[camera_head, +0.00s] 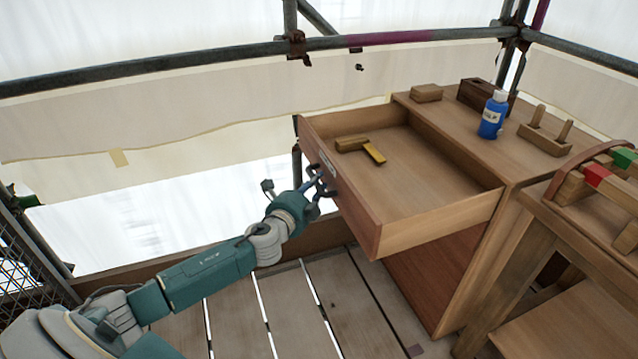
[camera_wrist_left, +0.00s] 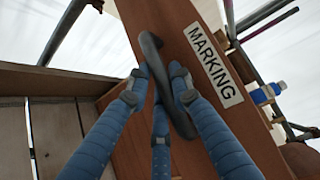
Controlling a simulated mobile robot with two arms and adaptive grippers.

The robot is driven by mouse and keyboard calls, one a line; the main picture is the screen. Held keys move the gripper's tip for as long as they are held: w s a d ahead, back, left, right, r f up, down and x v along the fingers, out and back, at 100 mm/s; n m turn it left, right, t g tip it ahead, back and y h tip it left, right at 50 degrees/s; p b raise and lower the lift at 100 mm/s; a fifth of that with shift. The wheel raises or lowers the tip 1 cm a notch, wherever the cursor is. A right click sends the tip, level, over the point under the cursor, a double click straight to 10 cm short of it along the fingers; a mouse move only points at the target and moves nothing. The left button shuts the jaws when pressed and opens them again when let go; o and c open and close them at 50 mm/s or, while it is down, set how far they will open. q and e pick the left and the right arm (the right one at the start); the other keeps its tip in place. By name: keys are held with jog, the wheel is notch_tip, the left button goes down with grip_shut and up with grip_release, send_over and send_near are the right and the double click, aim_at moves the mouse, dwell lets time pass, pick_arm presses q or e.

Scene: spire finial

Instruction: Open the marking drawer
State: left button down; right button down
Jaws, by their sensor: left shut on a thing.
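The marking drawer (camera_head: 365,202) is pulled well out of the wooden cabinet (camera_head: 455,262) in the head view. A wooden block and a yellow-edged piece (camera_head: 373,153) lie inside it. In the left wrist view, the drawer front (camera_wrist_left: 180,30) carries a white label (camera_wrist_left: 213,66) reading MARKING and a dark curved handle (camera_wrist_left: 152,50). My left gripper (camera_head: 318,186) is at the drawer front, its blue fingers (camera_wrist_left: 160,85) shut around the handle. The fingers hide part of the handle. My right gripper is not in view.
A blue bottle (camera_head: 493,115), a wooden block (camera_head: 426,93) and a pegged wooden stand (camera_head: 543,132) sit on the cabinet top. A wooden bench (camera_head: 590,235) with a tool carrier stands at right. Scaffold pipes (camera_head: 200,66) cross behind. Plank floor (camera_head: 300,310) lies below my left arm.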

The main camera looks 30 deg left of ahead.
pick_arm(q)
jog(key=shift+f, duration=0.1)
jog(key=c, duration=1.5)
grip_release()
jog(key=s, duration=0.4)
jog(key=s+d+r, duration=0.1)
jog(key=s, duration=0.6)
jog(key=shift+s+d+r, duration=0.3)
jog(key=shift+s+r, duration=0.05)
jog(key=shift+s, duration=0.05)
